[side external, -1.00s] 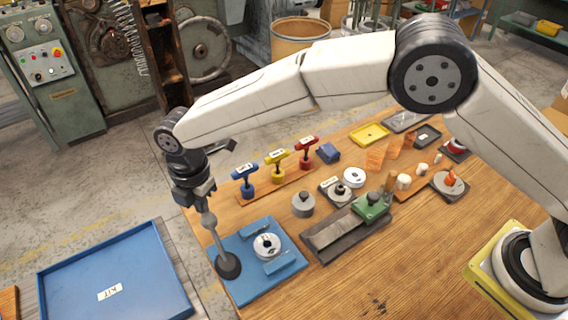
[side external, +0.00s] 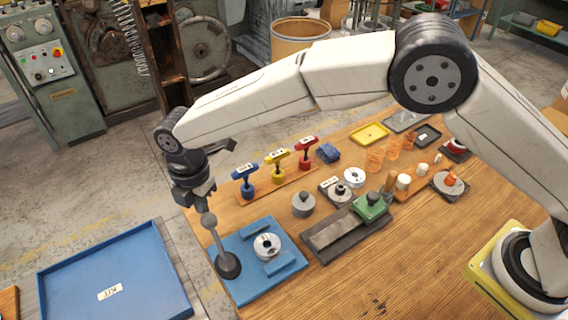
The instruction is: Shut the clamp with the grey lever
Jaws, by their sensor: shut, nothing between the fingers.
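The blue fixture plate (side external: 245,290) lies at the left front corner of the table. A grey lever (side external: 217,240) with a ball knob stands nearly upright at its left edge, rising from a dark round base (side external: 228,266). A pale round part (side external: 267,246) sits in the middle of the plate between blue blocks. My gripper (side external: 203,203) points down just above the ball knob, shut and empty. I cannot tell whether the fingertips touch the knob. The clamp's jaws are too small to make out.
A blue KIT tray (side external: 60,282) is left of the fixture. A grey slide with a green block (side external: 371,207) is to the right. Blue, yellow and red T-handled tools (side external: 278,165) stand behind.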

